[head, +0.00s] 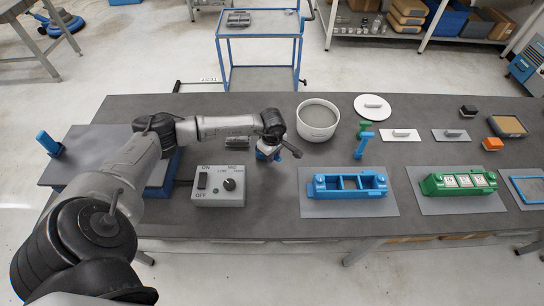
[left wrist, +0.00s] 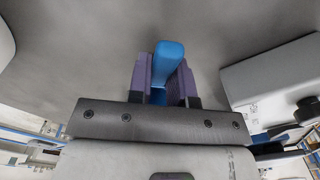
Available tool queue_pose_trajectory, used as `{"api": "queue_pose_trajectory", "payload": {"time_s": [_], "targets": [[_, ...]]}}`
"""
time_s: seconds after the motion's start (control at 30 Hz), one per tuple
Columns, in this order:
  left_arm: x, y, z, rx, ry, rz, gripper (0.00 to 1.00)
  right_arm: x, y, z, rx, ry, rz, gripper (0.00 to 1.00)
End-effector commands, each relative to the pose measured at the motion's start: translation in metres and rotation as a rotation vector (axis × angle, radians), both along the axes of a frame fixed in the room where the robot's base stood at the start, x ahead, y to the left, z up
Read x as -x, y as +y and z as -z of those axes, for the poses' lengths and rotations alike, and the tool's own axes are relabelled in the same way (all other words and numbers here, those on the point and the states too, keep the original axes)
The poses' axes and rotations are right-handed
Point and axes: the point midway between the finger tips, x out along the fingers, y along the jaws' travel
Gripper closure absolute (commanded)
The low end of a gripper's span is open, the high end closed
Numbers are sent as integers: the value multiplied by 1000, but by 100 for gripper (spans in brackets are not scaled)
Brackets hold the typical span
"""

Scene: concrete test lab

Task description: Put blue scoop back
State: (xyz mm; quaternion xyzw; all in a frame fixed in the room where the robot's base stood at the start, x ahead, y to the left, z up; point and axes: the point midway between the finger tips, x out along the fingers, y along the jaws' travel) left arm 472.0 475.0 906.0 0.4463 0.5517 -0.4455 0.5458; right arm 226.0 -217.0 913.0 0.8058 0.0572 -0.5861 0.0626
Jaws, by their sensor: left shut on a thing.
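My left gripper (head: 269,146) is over the table behind the grey switch box, pointing down. It is shut on a blue thing (head: 265,156), which I take to be the blue scoop. In the left wrist view the blue handle (left wrist: 169,62) sits between the two purple fingers (left wrist: 163,85). The scoop's lower part is mostly hidden by the gripper, and I cannot tell whether it touches the table. A blue upright piece (head: 362,146) and a green one (head: 364,129) stand right of the round white tub (head: 318,119). My right gripper is not in view.
The switch box (head: 219,187) is close in front of the left gripper. A blue mould (head: 348,186) and a green mould (head: 458,184) lie on grey mats to the right. A round white lid (head: 373,106) and flat trowels (head: 400,135) lie behind. Bare tabletop (head: 280,205) lies between box and blue mould.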

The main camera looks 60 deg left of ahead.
Motion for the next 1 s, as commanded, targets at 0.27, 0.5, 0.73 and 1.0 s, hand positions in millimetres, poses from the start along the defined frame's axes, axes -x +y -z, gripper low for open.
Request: {"api": "queue_pose_trajectory", "payload": {"time_s": [0.27, 0.5, 0.73, 1.0], "targets": [[0, 0, 15, -1, -1, 1, 100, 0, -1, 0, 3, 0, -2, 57], [0, 0, 19, 0, -1, 0, 100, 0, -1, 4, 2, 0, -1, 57], [0, 0, 18, 0, 0, 0, 60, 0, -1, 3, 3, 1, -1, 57], [0, 0, 18, 0, 0, 0, 55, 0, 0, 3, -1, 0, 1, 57]]}}
